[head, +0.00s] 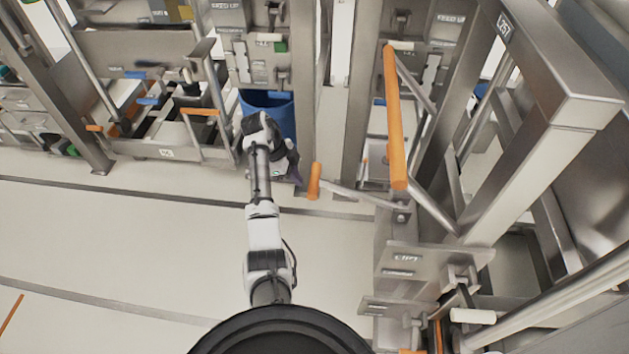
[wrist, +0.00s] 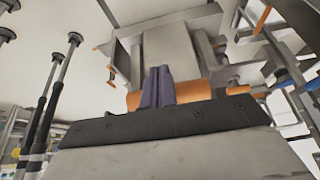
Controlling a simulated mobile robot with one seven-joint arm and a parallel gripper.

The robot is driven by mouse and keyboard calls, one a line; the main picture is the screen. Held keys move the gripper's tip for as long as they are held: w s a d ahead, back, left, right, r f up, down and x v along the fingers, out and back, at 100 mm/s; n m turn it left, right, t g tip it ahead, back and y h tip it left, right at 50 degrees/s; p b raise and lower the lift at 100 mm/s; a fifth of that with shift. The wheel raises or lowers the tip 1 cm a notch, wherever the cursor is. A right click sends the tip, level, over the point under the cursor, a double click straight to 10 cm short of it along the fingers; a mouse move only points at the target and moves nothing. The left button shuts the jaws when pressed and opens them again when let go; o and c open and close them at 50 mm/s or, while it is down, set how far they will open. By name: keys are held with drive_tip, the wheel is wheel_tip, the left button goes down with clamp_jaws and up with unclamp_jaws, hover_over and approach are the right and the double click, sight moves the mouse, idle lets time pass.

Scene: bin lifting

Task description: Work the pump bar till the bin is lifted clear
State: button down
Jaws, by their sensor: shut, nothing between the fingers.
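A blue bin (head: 272,112) stands behind my arm in the head view, partly hidden by it. Several orange-handled bars show, and I cannot tell which is the pump bar. A long orange bar (head: 394,115) stands right of centre, and a short orange grip (head: 314,182) sits on a grey lever just right of my wrist. My gripper (wrist: 158,86) is shut and empty, its purple fingers together in the wrist view. An orange bar (wrist: 196,92) lies across behind the fingertips there. I cannot tell whether they touch. In the head view my wrist hides most of the gripper.
A steel frame (head: 560,95) with posts fills the right side. A labelled metal plate (head: 408,258) juts out below the long orange bar. A lower rack with orange handles (head: 200,111) stands at the back left. The pale floor (head: 130,235) is open at the left.

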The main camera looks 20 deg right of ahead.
drive_tip(key=p+v, duration=0.3)
drive_tip(key=v, duration=0.9)
drive_tip(key=shift+r, duration=0.35)
